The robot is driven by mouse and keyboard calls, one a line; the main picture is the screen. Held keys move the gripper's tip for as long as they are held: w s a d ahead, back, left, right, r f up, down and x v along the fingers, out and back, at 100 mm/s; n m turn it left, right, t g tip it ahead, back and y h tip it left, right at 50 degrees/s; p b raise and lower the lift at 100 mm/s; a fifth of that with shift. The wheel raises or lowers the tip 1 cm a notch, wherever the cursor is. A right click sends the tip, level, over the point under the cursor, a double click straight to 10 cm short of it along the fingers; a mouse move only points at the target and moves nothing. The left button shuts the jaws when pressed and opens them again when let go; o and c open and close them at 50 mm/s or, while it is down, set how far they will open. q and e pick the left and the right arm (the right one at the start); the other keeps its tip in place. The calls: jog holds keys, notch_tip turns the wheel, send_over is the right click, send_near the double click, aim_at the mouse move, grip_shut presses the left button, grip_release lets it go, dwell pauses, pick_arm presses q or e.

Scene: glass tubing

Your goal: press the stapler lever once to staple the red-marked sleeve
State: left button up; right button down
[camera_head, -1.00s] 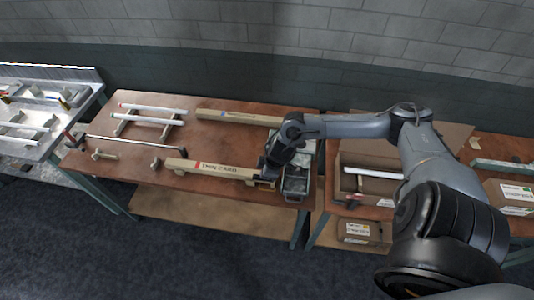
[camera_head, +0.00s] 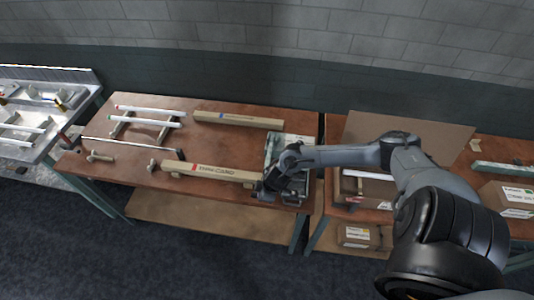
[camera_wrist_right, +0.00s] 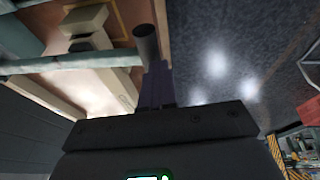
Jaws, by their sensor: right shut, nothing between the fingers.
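The red-marked sleeve (camera_head: 213,173), a long cardboard box, lies along the front of the brown bench. Its right end reaches the dark stapler (camera_head: 292,194) at the bench's right front corner. My right gripper (camera_head: 266,191) is at the stapler, by the sleeve's right end, and hides part of both. In the right wrist view my right gripper's fingers (camera_wrist_right: 155,88) are shut and empty. A dark round bar end (camera_wrist_right: 146,42), perhaps the stapler lever, shows just beyond the fingertips. I cannot tell whether they touch. My left gripper is out of view.
A blue-marked sleeve (camera_head: 238,120) lies at the back of the bench. White tubes (camera_head: 150,116) rest on a rack at the left. An open carton (camera_head: 367,188) stands on the right-hand bench, across a narrow gap. The brown bench's middle is clear.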

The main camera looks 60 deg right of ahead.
jog(key=shift+s+d+f, duration=0.1)
jog(key=shift+s+f, duration=0.4)
jog(key=shift+f, duration=0.4)
jog(key=s+a+r+p, duration=0.1)
jog(key=r+p, duration=0.2)
jog(key=r, duration=0.4)
jog(key=s+a+r+p, duration=0.2)
jog(key=r+p, duration=0.1)
jog(key=r, duration=0.4)
jog(key=shift+s+a+r+p, duration=0.15)
jog(key=shift+a+r+p, duration=0.15)
jog(key=shift+p, duration=0.1)
